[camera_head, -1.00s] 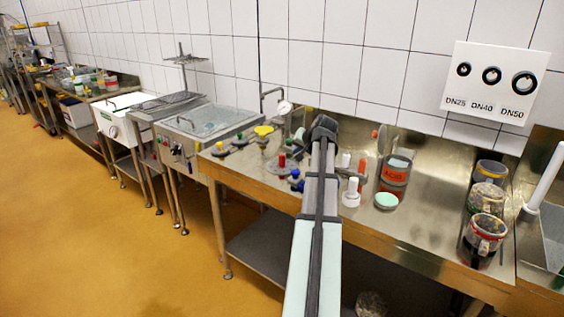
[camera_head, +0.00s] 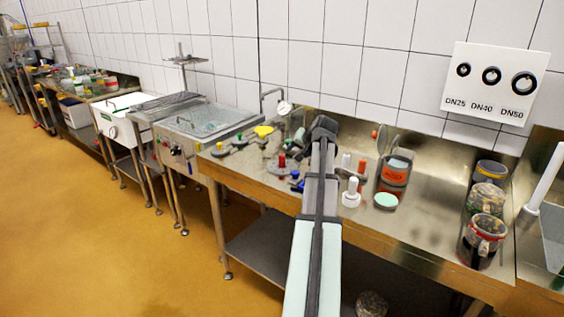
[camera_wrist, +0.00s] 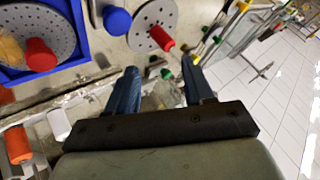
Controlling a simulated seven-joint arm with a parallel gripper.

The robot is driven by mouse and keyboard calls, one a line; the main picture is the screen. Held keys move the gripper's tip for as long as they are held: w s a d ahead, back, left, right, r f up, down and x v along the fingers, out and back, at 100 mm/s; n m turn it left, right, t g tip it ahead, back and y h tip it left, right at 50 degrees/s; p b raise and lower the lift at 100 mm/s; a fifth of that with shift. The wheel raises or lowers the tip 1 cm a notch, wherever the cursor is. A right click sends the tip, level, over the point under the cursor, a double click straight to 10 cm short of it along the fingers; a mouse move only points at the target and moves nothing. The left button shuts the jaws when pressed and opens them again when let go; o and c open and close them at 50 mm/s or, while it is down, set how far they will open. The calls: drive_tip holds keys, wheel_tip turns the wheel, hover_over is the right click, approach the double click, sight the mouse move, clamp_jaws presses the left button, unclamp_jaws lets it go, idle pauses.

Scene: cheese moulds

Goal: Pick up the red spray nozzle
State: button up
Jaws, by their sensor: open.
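A red nozzle-like piece (camera_wrist: 162,39) stands on a grey perforated disc (camera_wrist: 142,22) in the wrist view, just beyond the gap between my fingertips and apart from them. A second red piece (camera_wrist: 41,54) is on a perforated disc inside a blue-rimmed tray at upper left. I cannot tell for sure which is the spray nozzle. In the head view a red piece (camera_head: 282,160) stands on the steel bench, left of my arm. My gripper (camera_wrist: 159,66) is open, with nothing between its fingers. My arm hides its fingers in the head view.
A blue round piece (camera_wrist: 117,20) lies close left of the nearer disc. Orange and white capped pieces, an acid container (camera_head: 395,172) and glass jars (camera_head: 484,232) stand on the bench to the right. A tiled wall (camera_head: 340,70) rises behind. Bench space right of the acid container is clear.

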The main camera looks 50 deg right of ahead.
drive_tip(key=shift+o, duration=0.5)
drive_tip(key=w+a+r+n, duration=0.1)
drive_tip(key=w+a+r, duration=0.15)
drive_tip(key=w, duration=0.55)
drive_tip(key=w+a+r+n, duration=0.1)
drive_tip(key=w+a+n, duration=0.15)
drive_tip(key=w, duration=0.45)
drive_tip(key=m+g, duration=0.5)
drive_tip(key=g, duration=0.2)
approach(281, 156)
drive_tip(key=x, duration=1.1)
drive_tip(key=shift+d+f, duration=0.15)
drive_tip(key=shift+d, duration=0.1)
drive_tip(key=shift+c, duration=0.3)
